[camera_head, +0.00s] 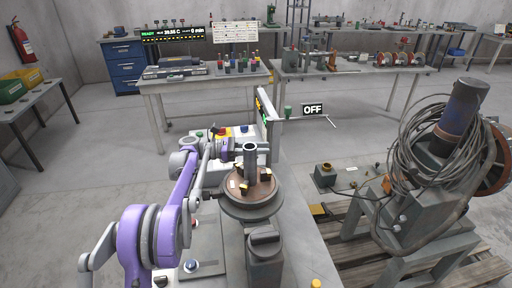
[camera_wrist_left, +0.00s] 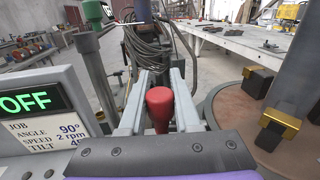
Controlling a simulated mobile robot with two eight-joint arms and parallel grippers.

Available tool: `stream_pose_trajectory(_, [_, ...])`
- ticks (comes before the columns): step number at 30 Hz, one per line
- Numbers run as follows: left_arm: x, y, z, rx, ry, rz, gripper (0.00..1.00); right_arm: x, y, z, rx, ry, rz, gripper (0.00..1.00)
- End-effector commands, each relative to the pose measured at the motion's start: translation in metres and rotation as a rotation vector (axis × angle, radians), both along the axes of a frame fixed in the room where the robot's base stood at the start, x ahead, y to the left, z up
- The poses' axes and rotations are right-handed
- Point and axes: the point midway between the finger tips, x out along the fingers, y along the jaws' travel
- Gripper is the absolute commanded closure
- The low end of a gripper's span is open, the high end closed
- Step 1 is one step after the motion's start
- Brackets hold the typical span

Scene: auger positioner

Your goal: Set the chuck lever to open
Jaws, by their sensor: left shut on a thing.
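In the left wrist view a red knob (camera_wrist_left: 159,105) sits between the two fingers of my left gripper (camera_wrist_left: 158,85), which is shut on it. The knob appears to top a lever; its shaft is hidden, and I cannot read an open or closed mark. In the head view my left gripper (camera_head: 223,148) is small, left of the positioner's round brown chuck table (camera_head: 268,188). An upright grey tube (camera_head: 250,155) stands on the table's middle among jaws. The chuck table (camera_wrist_left: 222,98) also shows at the right of the wrist view. My right gripper is not in view.
A control panel (camera_wrist_left: 40,110) reading OFF, with angle and speed lines, stands left of the gripper. A green-topped post (camera_wrist_left: 90,45) rises behind it. In the head view a cable-wrapped machine (camera_head: 440,160) stands on a pallet at right. Workbenches line the back.

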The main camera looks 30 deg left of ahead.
Motion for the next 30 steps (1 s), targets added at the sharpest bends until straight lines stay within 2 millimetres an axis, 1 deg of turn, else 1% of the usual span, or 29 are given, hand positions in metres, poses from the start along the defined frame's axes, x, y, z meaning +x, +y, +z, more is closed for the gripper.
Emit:
stream_pose_trajectory(13, [0.0006, -0.0025, 0.0003, -0.002, 0.000, -0.012, 1.00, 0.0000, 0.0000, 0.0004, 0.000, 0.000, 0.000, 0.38])
stream_pose_trajectory(14, [0.0006, -0.0025, 0.0003, -0.002, 0.000, -0.012, 0.65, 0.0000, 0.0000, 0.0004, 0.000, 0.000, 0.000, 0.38])
stream_pose_trajectory(18, [0.0006, -0.0022, 0.0002, -0.002, 0.000, -0.012, 0.40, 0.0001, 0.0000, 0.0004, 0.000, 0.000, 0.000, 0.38])
stream_pose_trajectory(19, [0.0005, -0.0022, 0.0002, 0.000, 0.000, -0.011, 0.38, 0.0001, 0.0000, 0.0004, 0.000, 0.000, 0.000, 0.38])
stream_pose_trajectory(26, [0.0004, -0.0018, 0.0001, 0.000, 0.000, -0.011, 0.38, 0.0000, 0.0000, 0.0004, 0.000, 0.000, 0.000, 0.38])
stream_pose_trajectory(30, [-0.0027, 0.0042, -0.0003, 0.000, 0.000, -0.009, 0.38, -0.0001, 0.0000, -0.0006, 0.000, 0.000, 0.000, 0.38])
